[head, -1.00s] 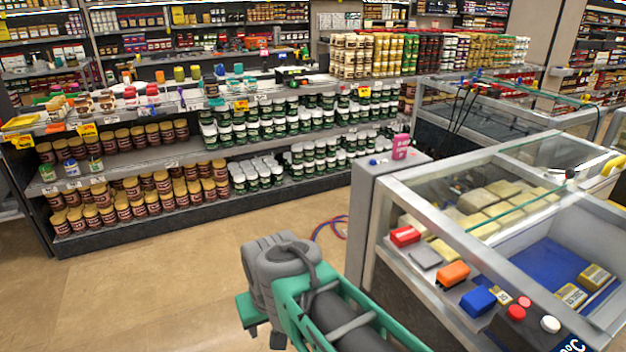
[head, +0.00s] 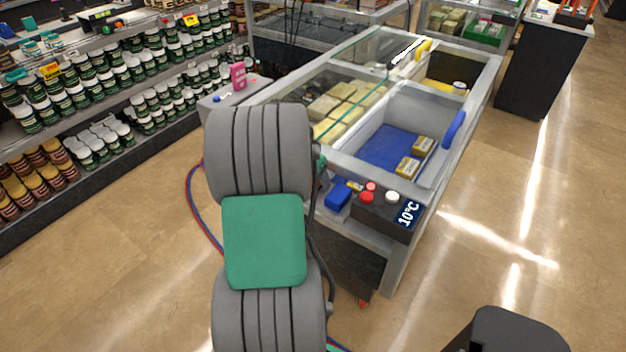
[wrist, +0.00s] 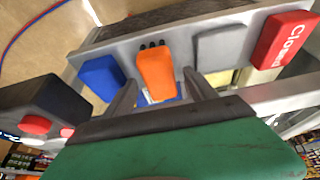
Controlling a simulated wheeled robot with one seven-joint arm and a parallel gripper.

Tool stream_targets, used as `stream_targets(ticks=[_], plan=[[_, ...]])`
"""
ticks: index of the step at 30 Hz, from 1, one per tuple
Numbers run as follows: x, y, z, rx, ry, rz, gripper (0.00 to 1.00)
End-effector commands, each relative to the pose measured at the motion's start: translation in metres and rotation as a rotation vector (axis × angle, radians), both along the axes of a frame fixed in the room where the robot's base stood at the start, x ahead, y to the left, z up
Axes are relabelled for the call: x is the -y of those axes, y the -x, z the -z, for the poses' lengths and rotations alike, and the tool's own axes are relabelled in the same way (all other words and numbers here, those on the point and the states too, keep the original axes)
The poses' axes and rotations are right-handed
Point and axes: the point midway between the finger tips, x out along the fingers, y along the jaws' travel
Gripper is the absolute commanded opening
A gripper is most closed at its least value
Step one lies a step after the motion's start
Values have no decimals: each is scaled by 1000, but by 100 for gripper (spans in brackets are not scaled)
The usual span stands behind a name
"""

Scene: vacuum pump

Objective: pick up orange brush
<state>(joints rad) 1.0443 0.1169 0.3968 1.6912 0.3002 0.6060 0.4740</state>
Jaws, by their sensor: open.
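In the wrist view the orange brush (wrist: 155,72) is a blocky orange piece with small dark tips at its top end. It lies on the grey ledge of the freezer case, between a blue block and a grey block. My gripper (wrist: 160,78) is open, with one finger on each side of the brush in the picture. I cannot tell whether the fingers touch it or how deep they reach. In the head view my arm hides the brush and the gripper.
The blue block (wrist: 101,77) is close on the left, the grey block (wrist: 218,47) and red "Closed" block (wrist: 286,38) on the right. A dark control box with buttons (head: 388,212) sits on the case front.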

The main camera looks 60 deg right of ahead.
Motion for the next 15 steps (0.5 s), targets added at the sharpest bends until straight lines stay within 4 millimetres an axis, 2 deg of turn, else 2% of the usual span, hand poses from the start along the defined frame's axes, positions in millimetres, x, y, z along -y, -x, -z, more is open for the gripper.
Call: stream_targets(ticks=[3,8,15], plan=[[2,0,7,1,0,-1,65],[2,0,7,1,1,-3,65],[2,0,6,1,1,-3,45]])
